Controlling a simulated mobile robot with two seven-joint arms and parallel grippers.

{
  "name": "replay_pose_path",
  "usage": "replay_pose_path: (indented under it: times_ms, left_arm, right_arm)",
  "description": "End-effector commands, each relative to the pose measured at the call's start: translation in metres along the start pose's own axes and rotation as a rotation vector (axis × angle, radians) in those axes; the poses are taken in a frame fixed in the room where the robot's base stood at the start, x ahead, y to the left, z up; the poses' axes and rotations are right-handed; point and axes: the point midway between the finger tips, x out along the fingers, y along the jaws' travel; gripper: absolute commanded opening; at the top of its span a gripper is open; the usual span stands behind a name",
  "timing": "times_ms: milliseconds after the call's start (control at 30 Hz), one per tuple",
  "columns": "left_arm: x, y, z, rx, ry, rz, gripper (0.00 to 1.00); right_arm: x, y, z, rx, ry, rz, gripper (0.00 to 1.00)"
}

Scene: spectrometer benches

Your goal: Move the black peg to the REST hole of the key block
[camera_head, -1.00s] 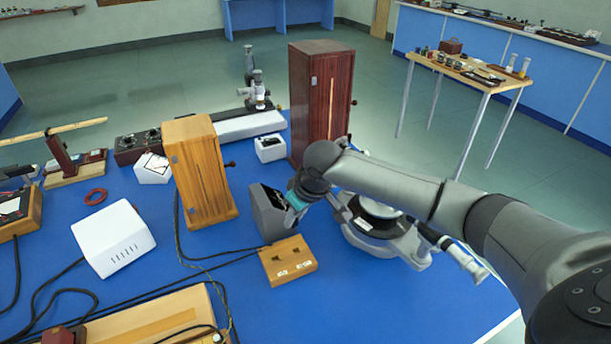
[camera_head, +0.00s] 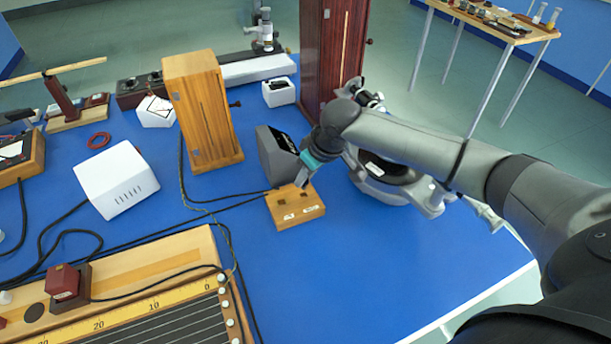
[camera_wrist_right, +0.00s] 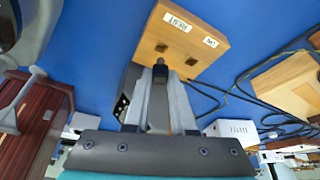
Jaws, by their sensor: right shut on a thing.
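The wooden key block (camera_head: 295,214) lies on the blue bench, below my right gripper in the head view. In the right wrist view the key block (camera_wrist_right: 206,28) shows a REST label, a second label and two dark square holes. My right gripper (camera_wrist_right: 160,98) is shut on the black peg (camera_wrist_right: 160,70), whose dark end shows between the fingertips. The peg's end is close to the hole on the REST side; I cannot tell whether it touches the block. In the head view the right gripper (camera_head: 303,180) is just above the block's back edge. My left gripper is not in view.
A dark grey sloped box (camera_head: 277,158) stands right behind the key block. A round grey instrument (camera_head: 390,180) is to the right, and a wooden cabinet (camera_head: 203,112) is at the back left. Cables run left of the block. Bare blue bench lies in front and right.

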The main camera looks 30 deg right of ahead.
Motion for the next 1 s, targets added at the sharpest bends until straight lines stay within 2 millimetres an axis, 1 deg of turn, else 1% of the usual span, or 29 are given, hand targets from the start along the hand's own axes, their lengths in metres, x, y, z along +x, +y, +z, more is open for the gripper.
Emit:
replay_pose_path:
  times_ms: [33, 333, 700, 1000]
  left_arm:
    - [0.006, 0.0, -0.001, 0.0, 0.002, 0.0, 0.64]
    - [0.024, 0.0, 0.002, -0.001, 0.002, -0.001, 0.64]
    - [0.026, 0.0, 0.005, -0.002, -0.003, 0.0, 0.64]
    - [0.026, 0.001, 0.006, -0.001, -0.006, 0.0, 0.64]
  right_arm:
    - [0.004, 0.0, 0.002, 0.0, 0.0, 0.0, 0.0]
    - [0.017, 0.0, 0.007, 0.0, 0.0, 0.001, 0.0]
    - [0.033, 0.0, 0.013, 0.0, 0.0, 0.0, 0.0]
    - [0.035, 0.0, 0.014, 0.0, 0.0, 0.0, 0.0]
